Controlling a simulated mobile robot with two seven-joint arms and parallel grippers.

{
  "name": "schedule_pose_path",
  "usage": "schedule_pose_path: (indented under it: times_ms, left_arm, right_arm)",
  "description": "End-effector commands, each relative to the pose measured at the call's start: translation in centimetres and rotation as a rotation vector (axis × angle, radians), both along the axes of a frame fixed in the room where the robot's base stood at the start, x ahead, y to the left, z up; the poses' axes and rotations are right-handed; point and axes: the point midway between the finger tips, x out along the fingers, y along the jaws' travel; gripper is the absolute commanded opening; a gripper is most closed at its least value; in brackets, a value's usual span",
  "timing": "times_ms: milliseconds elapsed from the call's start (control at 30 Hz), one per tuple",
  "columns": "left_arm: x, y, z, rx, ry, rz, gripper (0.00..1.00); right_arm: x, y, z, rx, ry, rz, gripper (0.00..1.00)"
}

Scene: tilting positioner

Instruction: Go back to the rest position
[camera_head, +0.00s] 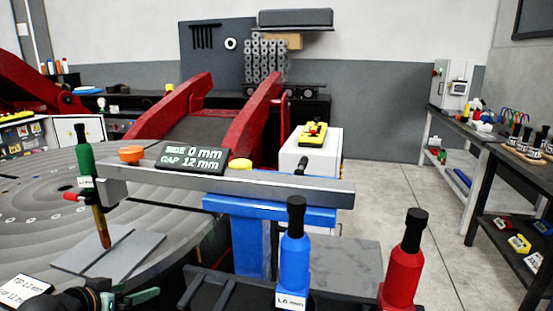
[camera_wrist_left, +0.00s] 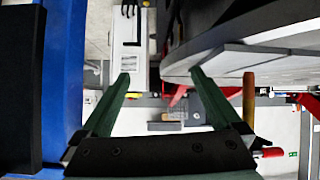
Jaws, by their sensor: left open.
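My left gripper (camera_head: 130,298) shows at the bottom left of the head view, its green fingers low beside the round grooved table. In the left wrist view the left gripper (camera_wrist_left: 160,75) has its two green fingers spread apart with nothing between them. A grey plate (camera_head: 135,256) lies on the grooved positioner table (camera_head: 45,190). A green-handled tool (camera_head: 86,165) with a copper-coloured lower end stands over the plate, attached at a grey bar (camera_head: 285,188). My right gripper is not visible.
A display (camera_head: 194,158) reads side 0 mm, gap 12 mm. A blue-handled tool (camera_head: 293,258) and a red-handled tool (camera_head: 403,262) stand upright at the front. Open floor (camera_head: 400,215) lies to the right, before dark shelves.

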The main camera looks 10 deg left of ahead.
Motion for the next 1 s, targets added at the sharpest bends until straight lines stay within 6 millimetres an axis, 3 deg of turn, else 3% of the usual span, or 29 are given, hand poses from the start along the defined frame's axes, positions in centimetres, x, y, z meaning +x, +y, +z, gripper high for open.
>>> schedule_pose_path:
  times_ms: [33, 200, 300, 400, 500, 633, 1000]
  left_arm:
    - [-1.2, -1.6, -4.0, -0.008, 0.038, -0.011, 0.98]
    - [-6.5, -7.3, -14.5, 0.013, 0.101, -0.066, 0.98]
    - [-10.7, -11.4, -19.0, 0.025, 0.128, -0.110, 0.98]
    - [-14.8, -15.5, -21.9, 0.031, 0.142, -0.152, 0.98]
    - [-17.9, -18.7, -23.3, 0.036, 0.143, -0.187, 0.98]
    - [-20.2, -21.3, -24.0, 0.040, 0.141, -0.215, 0.98]
    - [-20.7, -21.9, -24.2, 0.043, 0.137, -0.223, 0.98]
  right_arm:
    - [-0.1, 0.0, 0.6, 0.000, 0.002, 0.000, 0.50]
    - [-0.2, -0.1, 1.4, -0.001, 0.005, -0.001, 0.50]
    - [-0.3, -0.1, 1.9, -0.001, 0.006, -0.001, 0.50]
    - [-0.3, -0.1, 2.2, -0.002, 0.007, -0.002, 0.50]
    - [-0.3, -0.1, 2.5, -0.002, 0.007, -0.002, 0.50]
    - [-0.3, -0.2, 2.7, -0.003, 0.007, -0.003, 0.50]
    - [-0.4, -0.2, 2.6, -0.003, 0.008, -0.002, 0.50]
